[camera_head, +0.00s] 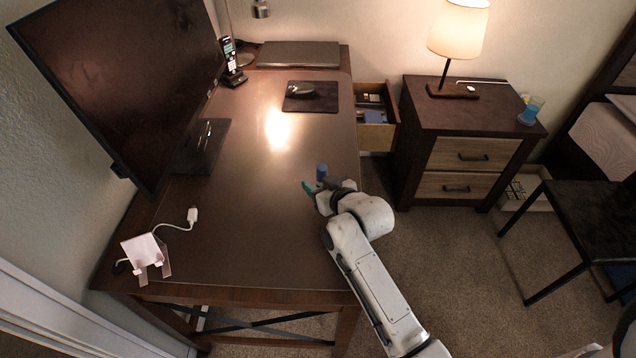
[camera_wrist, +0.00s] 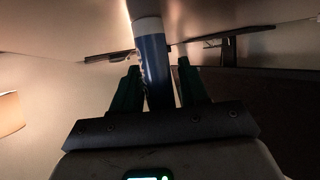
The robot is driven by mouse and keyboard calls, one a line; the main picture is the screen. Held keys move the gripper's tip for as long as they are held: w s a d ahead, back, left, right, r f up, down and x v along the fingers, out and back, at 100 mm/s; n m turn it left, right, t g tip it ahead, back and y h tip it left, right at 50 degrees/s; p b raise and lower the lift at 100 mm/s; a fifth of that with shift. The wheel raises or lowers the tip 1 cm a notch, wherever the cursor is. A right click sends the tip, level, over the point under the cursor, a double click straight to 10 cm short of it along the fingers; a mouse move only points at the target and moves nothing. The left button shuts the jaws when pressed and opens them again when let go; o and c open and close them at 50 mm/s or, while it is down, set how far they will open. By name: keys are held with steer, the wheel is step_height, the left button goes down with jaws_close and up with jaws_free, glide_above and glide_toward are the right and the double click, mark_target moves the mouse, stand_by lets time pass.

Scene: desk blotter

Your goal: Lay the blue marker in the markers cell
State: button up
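The blue marker (camera_head: 321,172) stands roughly upright at my gripper (camera_head: 314,184), over the right part of the desk top. In the wrist view the blue marker (camera_wrist: 153,62), with a pale band near its upper end, lies between the two green fingers of my gripper (camera_wrist: 158,78), which look closed on it. Its lower end is hidden by the gripper. An open drawer (camera_head: 393,132) juts out at the desk's far right and holds compartments with dark and blue things. Which compartment is the markers cell cannot be told from here.
The desk (camera_head: 250,210) is mostly clear. A monitor (camera_head: 125,75) stands on its left, a mouse pad (camera_head: 325,103) with a mouse and a closed laptop (camera_head: 298,54) lie at the back. A nightstand (camera_head: 465,125) with a lamp (camera_head: 458,35) stands right of the drawer.

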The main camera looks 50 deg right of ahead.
steer(key=shift+o, duration=0.8)
steer(key=v, duration=1.1)
steer(key=shift+w+r+b, duration=0.1)
steer(key=shift+b, duration=0.2)
